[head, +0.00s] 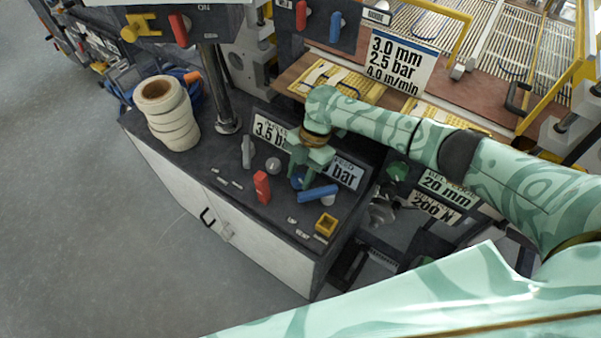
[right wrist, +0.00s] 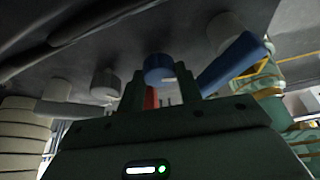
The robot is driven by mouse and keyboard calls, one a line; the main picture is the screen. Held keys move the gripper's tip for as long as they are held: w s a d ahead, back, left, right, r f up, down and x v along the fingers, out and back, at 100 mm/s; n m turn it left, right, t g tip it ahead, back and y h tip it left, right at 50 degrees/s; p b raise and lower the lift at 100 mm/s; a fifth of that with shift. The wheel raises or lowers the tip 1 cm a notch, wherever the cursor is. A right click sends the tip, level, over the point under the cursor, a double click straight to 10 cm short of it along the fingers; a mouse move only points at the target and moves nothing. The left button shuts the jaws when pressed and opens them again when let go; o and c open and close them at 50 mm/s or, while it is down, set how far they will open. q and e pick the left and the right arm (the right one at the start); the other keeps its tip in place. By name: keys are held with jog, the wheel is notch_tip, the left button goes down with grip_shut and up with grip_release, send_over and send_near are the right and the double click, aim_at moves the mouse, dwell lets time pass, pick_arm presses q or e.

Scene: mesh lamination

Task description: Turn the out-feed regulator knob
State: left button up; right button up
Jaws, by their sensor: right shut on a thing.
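The out-feed regulator knob (head: 297,183) is a round blue knob on the dark top of the cabinet, partly hidden under my gripper in the head view. My right gripper (head: 306,168) reaches down over it from the right, in front of the out-feed label (head: 346,172), whose visible part reads "bar". In the right wrist view the blue knob (right wrist: 158,68) sits between the two fingertips of the right gripper (right wrist: 160,85), which is shut on it. How far the knob is turned cannot be told. My left gripper is not in view.
A blue lever (head: 318,193) lies close beside the gripper, with a red lever (head: 262,187), a grey lever (head: 247,152) and a grey knob (head: 273,165) to the left. A yellow square part (head: 326,223) is near the front edge. White rolls (head: 168,113) stand at left.

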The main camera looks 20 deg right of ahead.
jog(key=o, duration=0.7)
